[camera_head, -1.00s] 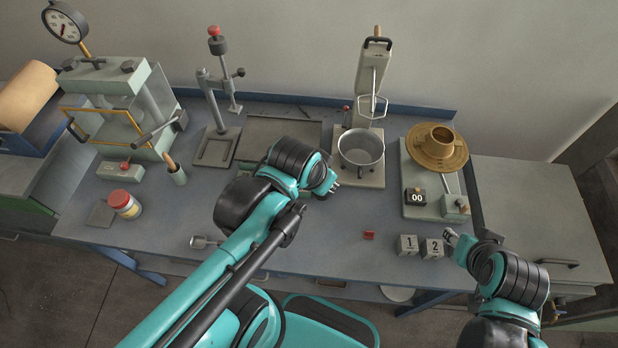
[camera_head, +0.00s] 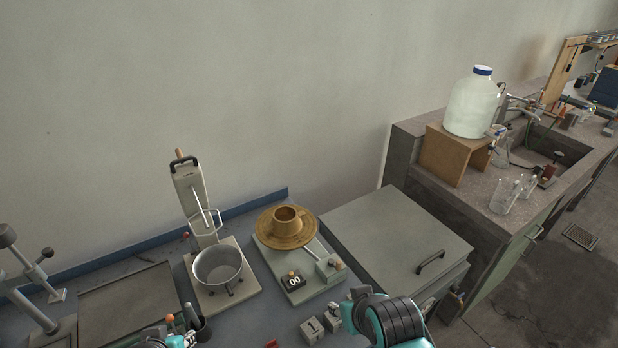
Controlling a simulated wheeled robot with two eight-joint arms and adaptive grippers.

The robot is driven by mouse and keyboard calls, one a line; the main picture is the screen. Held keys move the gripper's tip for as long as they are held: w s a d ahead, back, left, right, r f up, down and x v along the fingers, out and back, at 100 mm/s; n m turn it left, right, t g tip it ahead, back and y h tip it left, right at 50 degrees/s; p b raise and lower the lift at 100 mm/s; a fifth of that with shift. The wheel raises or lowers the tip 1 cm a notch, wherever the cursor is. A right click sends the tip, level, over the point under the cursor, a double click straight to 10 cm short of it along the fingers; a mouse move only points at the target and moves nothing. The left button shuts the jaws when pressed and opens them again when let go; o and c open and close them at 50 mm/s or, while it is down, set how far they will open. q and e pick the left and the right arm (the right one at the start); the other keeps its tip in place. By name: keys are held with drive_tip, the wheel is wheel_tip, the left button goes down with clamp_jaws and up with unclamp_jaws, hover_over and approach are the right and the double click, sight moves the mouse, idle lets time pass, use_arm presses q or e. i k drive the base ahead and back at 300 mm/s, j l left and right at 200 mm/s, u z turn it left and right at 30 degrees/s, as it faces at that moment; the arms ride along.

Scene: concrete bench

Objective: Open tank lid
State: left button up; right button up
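The tank (camera_head: 440,300) is a grey box at the right end of the blue-edged bench. Its flat grey lid (camera_head: 385,232) lies shut on top, with a dark handle (camera_head: 430,262) near its front right edge.
A brown ring-shaped piece (camera_head: 288,232) on a grey stand with a 00 display (camera_head: 292,281) sits left of the lid. A metal pot (camera_head: 219,266) is further left. A stone counter (camera_head: 450,195) with a white jug (camera_head: 473,105) stands behind and right. The lid's top is clear.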

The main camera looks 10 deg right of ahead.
sight(400, 246)
drive_tip(key=z, duration=1.35)
drive_tip(key=i+l+z, duration=0.4)
drive_tip(key=i+l, duration=0.1)
drive_tip(key=l, duration=0.05)
